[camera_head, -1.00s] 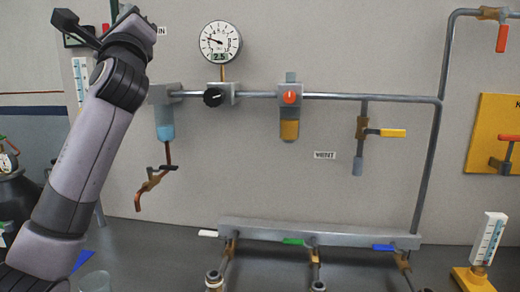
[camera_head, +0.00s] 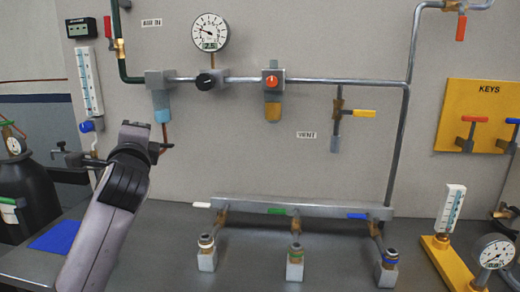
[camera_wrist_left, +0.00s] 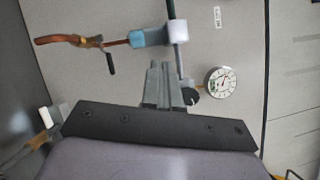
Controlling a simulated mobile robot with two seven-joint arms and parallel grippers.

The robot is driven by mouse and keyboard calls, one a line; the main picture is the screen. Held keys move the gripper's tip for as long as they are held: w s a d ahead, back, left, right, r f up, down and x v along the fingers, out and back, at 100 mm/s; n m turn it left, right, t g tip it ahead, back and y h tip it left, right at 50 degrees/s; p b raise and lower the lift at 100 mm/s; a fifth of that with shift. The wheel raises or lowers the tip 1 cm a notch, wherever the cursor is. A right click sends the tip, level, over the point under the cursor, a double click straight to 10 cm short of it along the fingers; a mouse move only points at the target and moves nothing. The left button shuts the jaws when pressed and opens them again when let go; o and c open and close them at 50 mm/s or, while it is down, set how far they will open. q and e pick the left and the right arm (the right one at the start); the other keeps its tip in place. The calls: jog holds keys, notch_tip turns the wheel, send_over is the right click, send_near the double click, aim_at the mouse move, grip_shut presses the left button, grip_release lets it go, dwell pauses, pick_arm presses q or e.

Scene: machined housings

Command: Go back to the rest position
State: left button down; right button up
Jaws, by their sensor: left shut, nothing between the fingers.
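My left arm (camera_head: 105,230) comes in from the lower left in the head view, and its wrist end stands in front of the wall below the blue filter bowl (camera_head: 162,106). In the left wrist view my left gripper (camera_wrist_left: 160,75) is shut and empty, with its fingers together. Beyond the fingers, that view shows the blue bowl (camera_wrist_left: 146,37), the copper drain pipe with its dark lever (camera_wrist_left: 68,41), and the gauge (camera_wrist_left: 219,80). In the head view the arm hides most of the drain pipe. My right gripper is not in view.
A bench manifold (camera_head: 300,207) with white, green and blue levers runs along the wall. A yellow key board (camera_head: 475,112) hangs at right, above a flowmeter on a yellow base (camera_head: 450,215). A dark tank (camera_head: 30,195) and blue mat (camera_head: 56,237) are at left.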

pick_arm(q)
jog(key=s+f+n+g+h, duration=0.1)
jog(key=s+f+n+g, duration=0.4)
jog(key=f, duration=0.9)
jog(key=s+f+n+g+h, duration=0.25)
jog(key=s+f, duration=0.55)
jog(key=f, duration=0.6)
jog(key=s+d+f+n+g+h, duration=0.1)
jog(key=s+f+n+g, duration=0.45)
jog(key=s, duration=0.85)
jog(key=s+d+f+n+g+h, duration=0.1)
jog(key=s+f+n+g+h, duration=0.15)
jog(key=s+f, duration=0.8)
jog(key=w+d+f+t+h, duration=0.1)
jog(key=w+d+f+t, duration=0.2)
jog(key=f+t, duration=0.3)
jog(key=shift+f+t, duration=0.25)
jog(key=shift+t, duration=0.2)
